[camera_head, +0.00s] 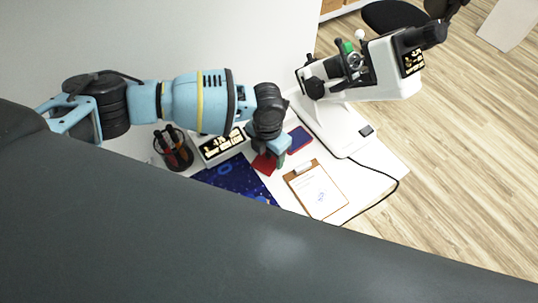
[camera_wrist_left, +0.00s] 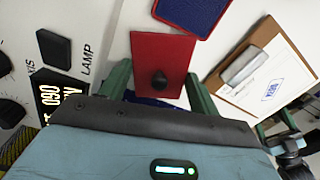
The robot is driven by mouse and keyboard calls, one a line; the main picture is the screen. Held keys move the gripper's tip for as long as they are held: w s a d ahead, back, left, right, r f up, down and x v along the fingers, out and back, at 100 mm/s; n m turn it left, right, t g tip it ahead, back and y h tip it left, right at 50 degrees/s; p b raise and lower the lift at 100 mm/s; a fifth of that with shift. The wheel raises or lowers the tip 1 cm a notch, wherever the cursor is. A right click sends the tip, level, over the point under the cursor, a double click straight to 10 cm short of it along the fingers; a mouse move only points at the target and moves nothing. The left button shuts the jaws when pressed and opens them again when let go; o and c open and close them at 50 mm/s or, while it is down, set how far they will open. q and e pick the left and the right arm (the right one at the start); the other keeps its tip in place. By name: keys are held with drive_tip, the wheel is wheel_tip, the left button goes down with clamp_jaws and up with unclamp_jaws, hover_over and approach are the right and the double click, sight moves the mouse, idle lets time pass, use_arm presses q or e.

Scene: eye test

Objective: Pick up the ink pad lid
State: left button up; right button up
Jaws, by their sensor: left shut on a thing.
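The ink pad lid is a flat red rectangle with a dark round knob; it lies under my left gripper in the head view (camera_head: 264,164) and in the left wrist view (camera_wrist_left: 172,50). My left gripper (camera_head: 278,158) is shut on the lid. In the wrist view its green fingers (camera_wrist_left: 162,85) stand on either side of the lid, with the knob between them. The ink pad (camera_head: 299,139), blue with a red border, lies beside the lid and also shows at the top of the wrist view (camera_wrist_left: 194,12).
A clipboard (camera_head: 317,190) with paper lies right of the lid. A white microscope-like instrument (camera_head: 345,130) stands behind. A white control box (camera_head: 222,145), a pen cup (camera_head: 174,155) and a dark blue patterned mat (camera_head: 235,180) are to the left. A black cable (camera_head: 385,196) runs along the right.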

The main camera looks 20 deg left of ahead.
use_arm(q)
drive_tip(key=shift+r, duration=0.15)
drive_tip(key=shift+r, duration=0.55)
wheel_tip(320, 180, up, 2)
drive_tip(key=shift+r, duration=0.25)
drive_tip(key=s+d, duration=0.3)
drive_tip(key=d, duration=0.1)
drive_tip(key=s+d, duration=0.3)
drive_tip(key=d, duration=0.2)
drive_tip(key=s+d+r+b, duration=0.1)
drive_tip(key=s+d, duration=0.2)
drive_tip(key=d, duration=0.1)
drive_tip(key=shift+d+r, duration=0.1)
drive_tip(key=shift+d, duration=0.05)
